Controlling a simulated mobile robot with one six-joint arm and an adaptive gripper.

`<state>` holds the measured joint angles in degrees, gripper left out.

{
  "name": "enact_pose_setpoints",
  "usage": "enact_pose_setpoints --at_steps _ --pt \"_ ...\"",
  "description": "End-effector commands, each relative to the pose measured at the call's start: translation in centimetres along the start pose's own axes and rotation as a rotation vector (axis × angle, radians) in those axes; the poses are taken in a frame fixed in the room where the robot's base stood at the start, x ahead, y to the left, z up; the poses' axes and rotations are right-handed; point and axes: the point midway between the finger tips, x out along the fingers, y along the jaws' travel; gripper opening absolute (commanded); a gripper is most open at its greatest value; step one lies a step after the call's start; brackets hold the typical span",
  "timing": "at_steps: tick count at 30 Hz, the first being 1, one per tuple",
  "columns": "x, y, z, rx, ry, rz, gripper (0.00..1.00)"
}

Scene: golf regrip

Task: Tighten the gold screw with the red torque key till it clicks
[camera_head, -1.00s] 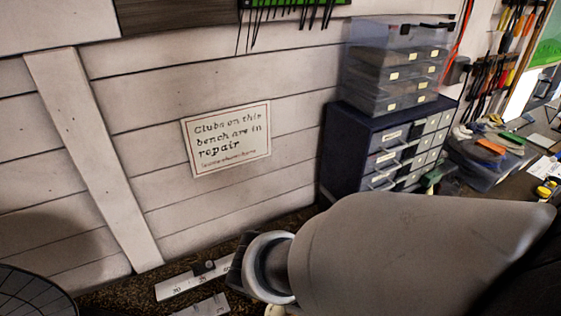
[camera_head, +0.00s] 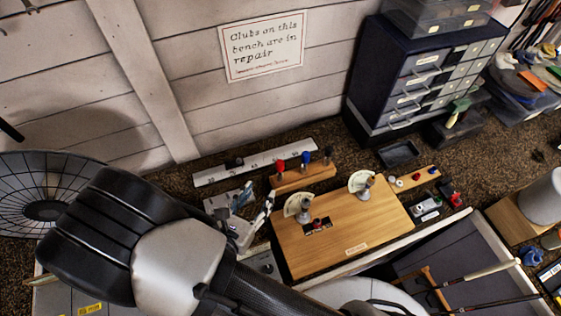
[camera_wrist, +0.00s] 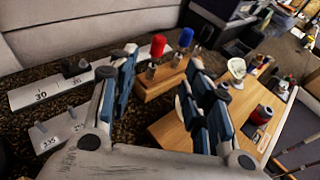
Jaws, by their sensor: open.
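The red torque key (camera_head: 280,167) stands upright in a small wooden rack (camera_head: 306,179) at the back of the bench. A blue-handled key (camera_head: 305,159) and a black-handled one (camera_head: 328,155) stand in the same rack. The red key also shows in the wrist view (camera_wrist: 158,46), beyond my fingers and roughly between them. My gripper (camera_head: 257,208) is open and empty, left of the wooden board and in front of the rack; its fingers also show in the wrist view (camera_wrist: 166,88). I cannot make out the gold screw on the wooden board (camera_head: 345,243).
The board carries two pale dial-like fixtures (camera_head: 298,207) (camera_head: 361,184) and a dark block with a red part (camera_head: 317,226). A ruler (camera_head: 225,173) lies behind. A drawer cabinet (camera_head: 420,75) stands at the back right. Clubs (camera_head: 480,274) lie front right.

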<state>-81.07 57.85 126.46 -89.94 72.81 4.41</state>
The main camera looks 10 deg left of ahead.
Motion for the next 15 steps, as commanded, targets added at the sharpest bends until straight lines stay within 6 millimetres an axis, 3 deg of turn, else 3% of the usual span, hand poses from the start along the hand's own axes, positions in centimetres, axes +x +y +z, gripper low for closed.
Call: enact_pose_setpoints --at_steps 9,15 --pt "7.2 -0.3 0.1 0.004 0.001 -0.01 0.45" --pt "9.9 -0.2 0.1 0.003 0.001 -0.006 0.45"
